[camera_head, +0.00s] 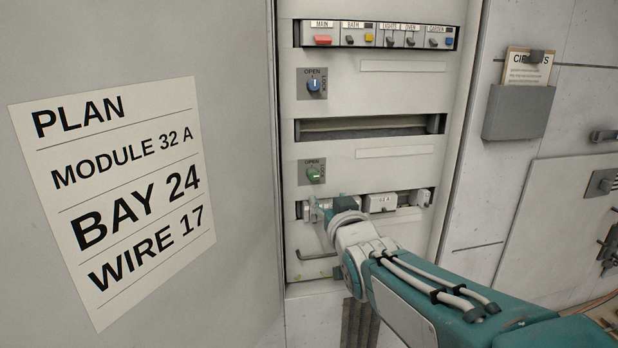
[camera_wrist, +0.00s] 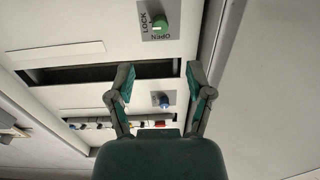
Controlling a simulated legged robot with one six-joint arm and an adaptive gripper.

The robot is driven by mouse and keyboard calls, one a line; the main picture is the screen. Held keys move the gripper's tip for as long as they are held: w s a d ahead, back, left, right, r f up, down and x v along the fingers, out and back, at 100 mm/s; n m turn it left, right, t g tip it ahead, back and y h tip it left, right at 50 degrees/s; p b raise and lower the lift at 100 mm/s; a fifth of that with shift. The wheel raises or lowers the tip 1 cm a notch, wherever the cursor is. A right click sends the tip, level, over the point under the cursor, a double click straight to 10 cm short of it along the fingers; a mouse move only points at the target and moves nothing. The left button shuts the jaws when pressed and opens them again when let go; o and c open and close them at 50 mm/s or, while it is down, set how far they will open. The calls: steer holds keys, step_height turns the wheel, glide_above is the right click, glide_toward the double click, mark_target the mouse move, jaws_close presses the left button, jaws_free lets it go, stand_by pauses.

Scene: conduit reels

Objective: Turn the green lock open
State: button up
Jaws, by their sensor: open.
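The green lock (camera_head: 314,174) is a round knob on a grey plate in the cabinet's middle panel, with OPEN printed above it and LOCK at its right. In the upside-down wrist view the green lock (camera_wrist: 160,24) is near the top, its pale mark on the side of LOCK. My gripper (camera_head: 322,206) is just below the knob in the head view, partly hidden by my wrist. In the wrist view my gripper (camera_wrist: 159,72) is open and empty, its two fingers apart. The knob lies beyond the fingertips, and I see no contact.
A blue lock (camera_head: 314,85) sits higher on the panel, its mark toward OPEN. A breaker row (camera_head: 375,36) is at the top. An empty slot (camera_head: 365,127) lies between the locks. The open door with a plan sheet (camera_head: 118,190) stands at left.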

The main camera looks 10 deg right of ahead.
mark_target(314, 176)
steer(key=w, duration=1.1)
steer(key=shift+a+r, duration=0.1)
steer(key=shift+a, duration=0.1)
jaws_close()
